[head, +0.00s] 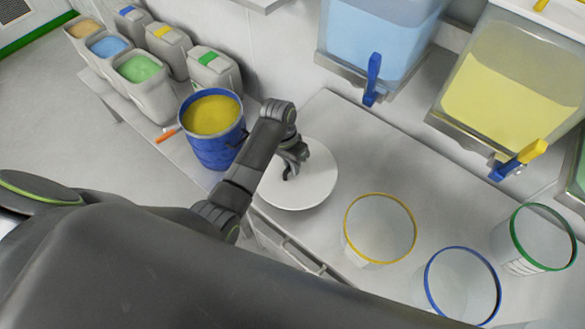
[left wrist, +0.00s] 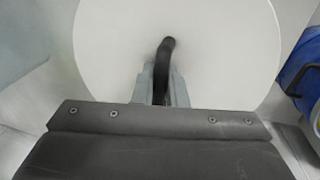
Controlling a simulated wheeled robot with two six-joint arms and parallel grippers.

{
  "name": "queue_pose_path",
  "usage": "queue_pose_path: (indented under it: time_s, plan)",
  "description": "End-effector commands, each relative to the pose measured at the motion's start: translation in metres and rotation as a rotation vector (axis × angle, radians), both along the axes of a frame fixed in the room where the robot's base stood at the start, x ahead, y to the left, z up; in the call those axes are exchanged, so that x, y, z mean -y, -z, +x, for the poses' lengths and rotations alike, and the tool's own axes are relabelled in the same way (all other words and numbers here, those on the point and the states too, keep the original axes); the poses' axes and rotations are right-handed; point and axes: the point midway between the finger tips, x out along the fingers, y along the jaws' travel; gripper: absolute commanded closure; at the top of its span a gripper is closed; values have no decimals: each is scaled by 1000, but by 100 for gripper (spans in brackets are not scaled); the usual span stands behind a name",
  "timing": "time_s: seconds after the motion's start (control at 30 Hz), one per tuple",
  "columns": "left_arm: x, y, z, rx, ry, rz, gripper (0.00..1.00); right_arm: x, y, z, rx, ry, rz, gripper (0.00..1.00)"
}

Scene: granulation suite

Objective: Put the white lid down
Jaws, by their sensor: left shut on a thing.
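The white lid (head: 315,185) is a round disc with a dark handle. In the head view it is over the left part of the counter, between the blue drum and the yellow-rimmed container. My left gripper (head: 290,172) is shut on its handle from above. In the left wrist view the lid (left wrist: 110,50) fills most of the picture, and the black handle (left wrist: 165,60) stands between the fingers. I cannot tell whether the lid touches the counter or hangs just above it. My right gripper is not in view.
A blue drum (head: 215,150) with yellow contents stands left of the lid. A yellow-rimmed container (head: 380,230), a blue-rimmed one (head: 462,285) and a green-rimmed one (head: 535,240) stand to the right. Hoppers with blue (head: 370,40) and yellow (head: 510,95) contents hang above. Counter (head: 350,130) behind the lid is clear.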

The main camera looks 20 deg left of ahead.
Motion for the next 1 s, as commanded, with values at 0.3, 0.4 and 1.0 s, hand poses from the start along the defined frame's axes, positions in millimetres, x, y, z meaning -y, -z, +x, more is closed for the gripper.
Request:
queue_pose_path:
  time_s: [0.3, 0.4, 1.0]
  plan:
    - [0, 33, 0, -1, -1, 0, 100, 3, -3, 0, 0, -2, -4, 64]
    - [0, 34, 0, 1, 0, 1, 100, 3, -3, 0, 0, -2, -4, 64]
    - [0, 36, 0, -1, -1, 0, 66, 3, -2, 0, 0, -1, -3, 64]
